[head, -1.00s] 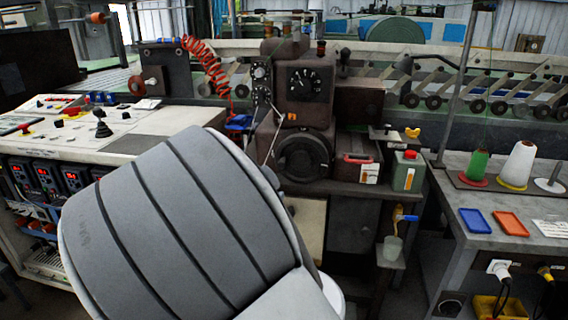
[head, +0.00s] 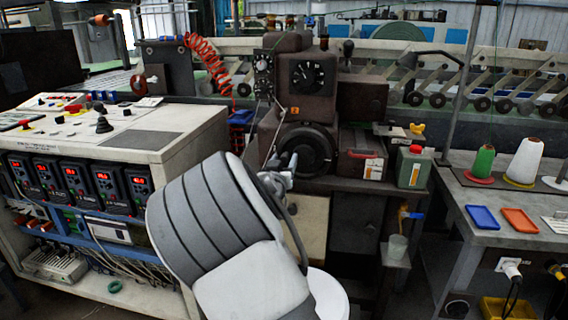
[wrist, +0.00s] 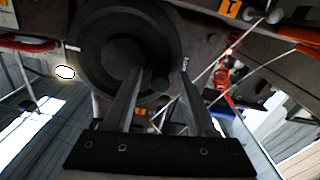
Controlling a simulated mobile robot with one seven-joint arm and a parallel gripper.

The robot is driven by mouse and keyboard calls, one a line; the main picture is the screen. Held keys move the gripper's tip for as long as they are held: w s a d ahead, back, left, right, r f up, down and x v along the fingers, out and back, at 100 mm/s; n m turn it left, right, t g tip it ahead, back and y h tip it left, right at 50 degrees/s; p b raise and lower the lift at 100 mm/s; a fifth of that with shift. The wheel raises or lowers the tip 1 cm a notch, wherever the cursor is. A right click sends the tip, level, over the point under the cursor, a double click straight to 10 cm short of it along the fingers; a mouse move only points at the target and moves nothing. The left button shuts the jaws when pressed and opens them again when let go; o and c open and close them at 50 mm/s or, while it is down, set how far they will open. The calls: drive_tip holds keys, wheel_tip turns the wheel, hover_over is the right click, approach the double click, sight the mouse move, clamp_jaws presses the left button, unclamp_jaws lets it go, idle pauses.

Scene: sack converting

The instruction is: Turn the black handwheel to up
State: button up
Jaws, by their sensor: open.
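The black handwheel (head: 309,148) is on the front of the dark brown machine, below its round dial, in the head view. In the wrist view the handwheel (wrist: 110,48) fills the upper left as a dark ring with a round hub. My gripper (wrist: 162,76) is open, its two fingers pointing at the wheel's lower right part. A small dark rounded shape shows between the fingers; I cannot tell if it is the wheel's handle. In the head view my gripper (head: 284,172) is just in front of the wheel's lower left, partly hidden by my arm. Contact cannot be told.
A white control console (head: 165,135) stands left of my arm. A grey table (head: 480,225) with thread cones is further right. A red coiled hose (head: 208,62) hangs upper left.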

drive_tip(key=shift+w, duration=0.3)
clamp_jaws()
idle(1.3)
